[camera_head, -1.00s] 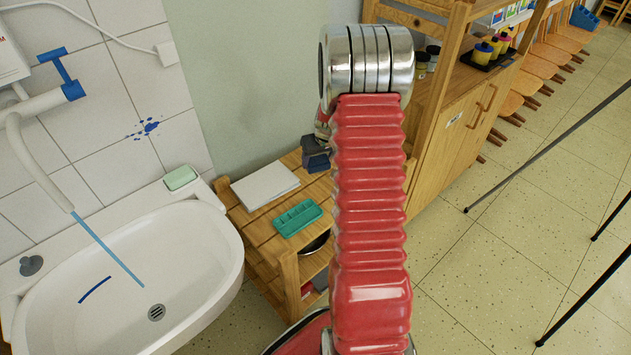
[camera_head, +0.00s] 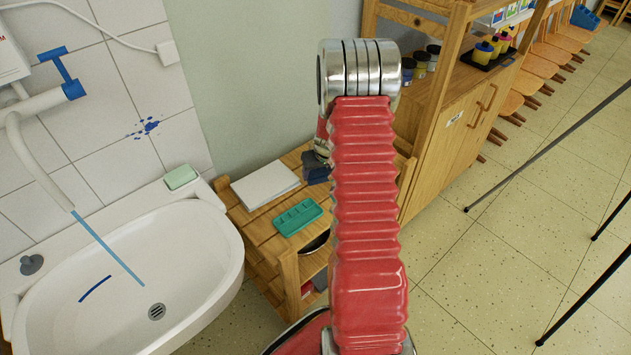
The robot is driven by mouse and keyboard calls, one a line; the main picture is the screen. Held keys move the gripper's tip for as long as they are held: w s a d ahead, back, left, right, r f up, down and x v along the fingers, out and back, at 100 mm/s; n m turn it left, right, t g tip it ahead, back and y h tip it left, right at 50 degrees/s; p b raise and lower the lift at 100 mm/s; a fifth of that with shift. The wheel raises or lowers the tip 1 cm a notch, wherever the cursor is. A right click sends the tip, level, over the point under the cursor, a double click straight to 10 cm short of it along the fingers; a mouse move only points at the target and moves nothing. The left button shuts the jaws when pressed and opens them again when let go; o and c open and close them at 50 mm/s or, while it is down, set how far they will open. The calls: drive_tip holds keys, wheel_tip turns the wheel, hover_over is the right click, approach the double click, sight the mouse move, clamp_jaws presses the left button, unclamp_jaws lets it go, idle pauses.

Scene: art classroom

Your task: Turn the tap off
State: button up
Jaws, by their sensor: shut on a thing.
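The tap (camera_head: 38,165) is on the tiled wall at the left, with a white pipe and a curved spout. Its blue T-shaped handle (camera_head: 63,75) is at the pipe's right end. A blue stream of water (camera_head: 105,245) runs from the spout into the white basin (camera_head: 215,235). My gripper (camera_head: 320,158) is mostly hidden behind my red arm, well right of the tap and over the wooden bench. It is shut on a dark blue-grey block (camera_head: 316,173), only partly visible. The jaws themselves are not clear.
The wooden bench (camera_head: 240,222) beside the basin carries white paper (camera_head: 264,185) and a green tray (camera_head: 298,217). Green soap (camera_head: 180,177) lies on the basin's edge. A wooden cabinet (camera_head: 440,165) stands behind my arm. Thin dark legs (camera_head: 550,145) cross the right side.

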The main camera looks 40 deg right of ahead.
sight(320, 176)
drive_tip(key=shift+f, duration=1.9)
drive_tip(key=shift+f, duration=0.1)
drive_tip(key=o, duration=0.9)
drive_tip(key=v, duration=1.2)
